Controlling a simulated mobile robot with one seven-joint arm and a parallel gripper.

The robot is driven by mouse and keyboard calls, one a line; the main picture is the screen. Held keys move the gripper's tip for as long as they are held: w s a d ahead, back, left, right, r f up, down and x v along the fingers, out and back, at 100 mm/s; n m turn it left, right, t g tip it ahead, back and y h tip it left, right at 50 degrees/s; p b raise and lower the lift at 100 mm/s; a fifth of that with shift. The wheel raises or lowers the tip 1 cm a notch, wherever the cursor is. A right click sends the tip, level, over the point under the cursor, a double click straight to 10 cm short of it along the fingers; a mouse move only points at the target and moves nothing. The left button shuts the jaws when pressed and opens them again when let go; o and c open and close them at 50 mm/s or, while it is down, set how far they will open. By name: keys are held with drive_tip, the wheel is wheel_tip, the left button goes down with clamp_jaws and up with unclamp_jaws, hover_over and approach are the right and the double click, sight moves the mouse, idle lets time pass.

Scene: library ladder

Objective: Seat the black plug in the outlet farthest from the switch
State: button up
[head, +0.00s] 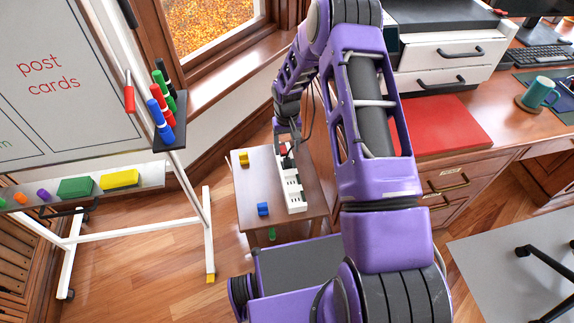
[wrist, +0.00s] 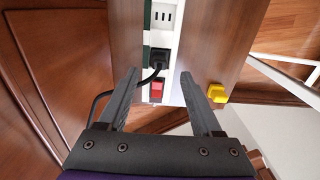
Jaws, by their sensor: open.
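A white power strip (head: 292,190) lies on a small wooden side table; it also shows in the wrist view (wrist: 162,38). Its red switch (wrist: 157,91) is at the end by my gripper. The black plug (wrist: 157,58) is at the strip position beside the switch, and its black cord curves off to the left. I cannot tell whether it is fully seated. My gripper (wrist: 160,74) is open, its fingers apart on either side of the plug and switch end, holding nothing. An outlet (wrist: 162,15) with dark slots shows beyond the plug. In the head view my gripper partly hides the switch end.
A yellow block-like plug (head: 244,158) and a blue one (head: 263,209) lie left of the strip on the table (head: 250,186). A whiteboard stand (head: 208,230) is left; a desk with a red mat (head: 437,125) is right.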

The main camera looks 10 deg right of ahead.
sight(287, 159)
drive_tip(key=shift+w+f+b, duration=0.15)
drive_tip(key=shift+f+b, duration=0.15)
drive_tip(key=shift+f, duration=1.5)
drive_tip(key=shift+w+f+b, duration=0.1)
drive_tip(key=shift+f+b, duration=0.15)
drive_tip(key=shift+f, duration=1.5)
drive_tip(key=shift+c, duration=0.3)
clamp_jaws()
